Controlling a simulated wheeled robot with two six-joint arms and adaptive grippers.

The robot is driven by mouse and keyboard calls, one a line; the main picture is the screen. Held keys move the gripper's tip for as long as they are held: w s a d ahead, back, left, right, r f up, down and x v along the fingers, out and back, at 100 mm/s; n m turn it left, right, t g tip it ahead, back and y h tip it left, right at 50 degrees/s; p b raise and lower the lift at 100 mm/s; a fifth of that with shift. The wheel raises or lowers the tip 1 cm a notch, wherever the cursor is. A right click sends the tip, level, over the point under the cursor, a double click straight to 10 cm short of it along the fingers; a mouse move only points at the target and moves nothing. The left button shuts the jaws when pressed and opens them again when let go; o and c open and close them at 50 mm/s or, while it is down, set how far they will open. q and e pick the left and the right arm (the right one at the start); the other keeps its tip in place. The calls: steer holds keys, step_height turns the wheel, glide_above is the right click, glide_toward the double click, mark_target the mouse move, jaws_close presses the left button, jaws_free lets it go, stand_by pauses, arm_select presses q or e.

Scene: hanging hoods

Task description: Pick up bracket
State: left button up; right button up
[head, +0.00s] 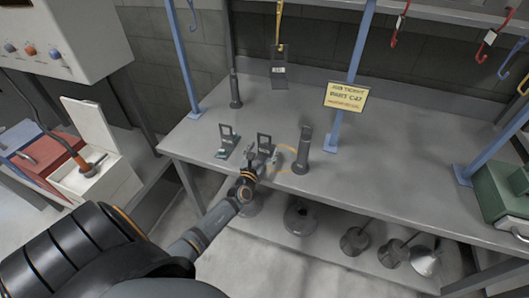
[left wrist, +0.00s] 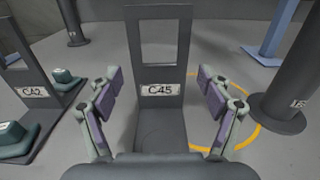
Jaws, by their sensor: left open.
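A dark grey bracket (head: 264,142) with a rectangular window stands upright on the bench; in the left wrist view this bracket (left wrist: 158,115) bears the label C45. My left gripper (head: 256,157) is open, with its fingers on either side of the C45 bracket in the left wrist view. Gaps show between the pads and the plate. A similar bracket (head: 227,136) stands to the left, with green-grey feet; its label in the left wrist view looks like C42. A yellow job ticket (head: 346,97) appears to read part C47. My right gripper is not in view.
A dark cylindrical post (head: 303,152) stands close to the right of C45, near a yellow ring (head: 282,148) on the bench. A thinner post (head: 235,90) stands behind.

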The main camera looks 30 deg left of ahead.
arm_select(q)
steer(key=shift+s, duration=0.1)
steer(key=shift+c, duration=1.4)
steer(key=shift+r, duration=0.1)
jaws_close()
